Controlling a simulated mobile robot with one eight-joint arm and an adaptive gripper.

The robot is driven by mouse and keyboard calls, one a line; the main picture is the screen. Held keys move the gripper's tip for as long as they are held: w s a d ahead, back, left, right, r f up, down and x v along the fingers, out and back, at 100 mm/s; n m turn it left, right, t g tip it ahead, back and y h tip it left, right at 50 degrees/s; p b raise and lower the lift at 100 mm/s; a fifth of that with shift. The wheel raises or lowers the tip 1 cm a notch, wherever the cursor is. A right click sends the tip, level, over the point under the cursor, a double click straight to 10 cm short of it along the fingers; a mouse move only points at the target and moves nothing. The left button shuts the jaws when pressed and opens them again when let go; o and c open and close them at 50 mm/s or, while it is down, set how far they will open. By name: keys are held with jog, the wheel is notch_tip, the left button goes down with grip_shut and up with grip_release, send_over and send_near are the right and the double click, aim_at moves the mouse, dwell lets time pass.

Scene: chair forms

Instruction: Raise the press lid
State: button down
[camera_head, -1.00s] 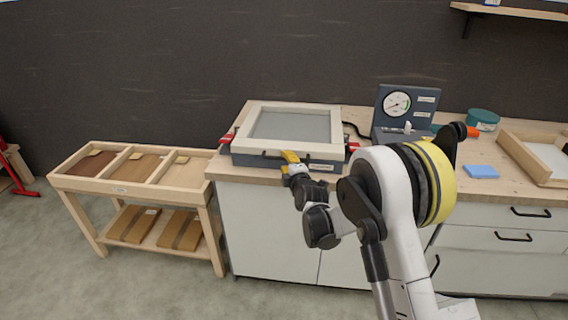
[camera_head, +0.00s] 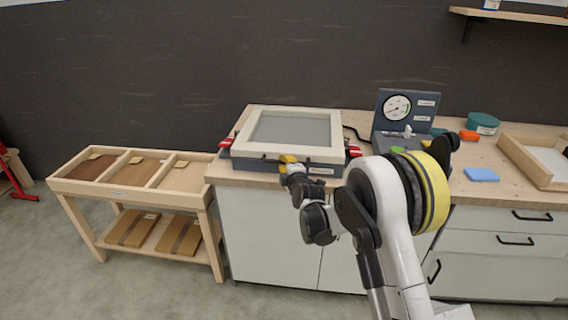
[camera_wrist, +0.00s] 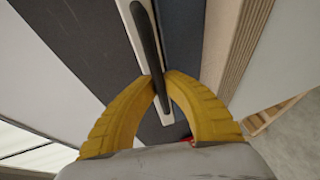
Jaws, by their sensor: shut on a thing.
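The press (camera_head: 240,163) is a dark, low box on the worktop. Its lid (camera_head: 335,125) is a pale wooden frame around a grey panel and lies flat, apparently down on the base. A black bar handle (camera_wrist: 146,38) on the front edge shows in the wrist view. My gripper (camera_head: 288,160) has yellow fingers and is at the middle of the lid's front edge. In the wrist view, its fingertips (camera_wrist: 163,78) are closed on the bar, near its lower end in the picture. The fingers hide part of the handle in the head view.
Red clamps (camera_head: 227,143) sit at the press's sides. A gauge box (camera_head: 423,112) stands to the right, with a blue block (camera_head: 481,174) and a wooden tray (camera_head: 515,160) farther right. A compartment table (camera_head: 75,186) stands left. My arm covers part of the worktop's front right.

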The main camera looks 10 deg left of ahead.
jog(key=w+r+g+p, duration=0.2)
jog(key=w+r+p, duration=0.2)
jog(key=r+p, duration=0.5)
jog(key=w+r+m+g+h+p, duration=0.1)
jog(key=w+r+g+p, duration=0.2)
jog(key=r+p, duration=0.6)
jog(key=shift+w+r+p, duration=0.35)
jog(key=shift+w+r, duration=0.45)
jog(key=shift+r, duration=3.35)
jog(key=c, duration=1.5)
grip_release()
jog(key=shift+o, duration=0.2)
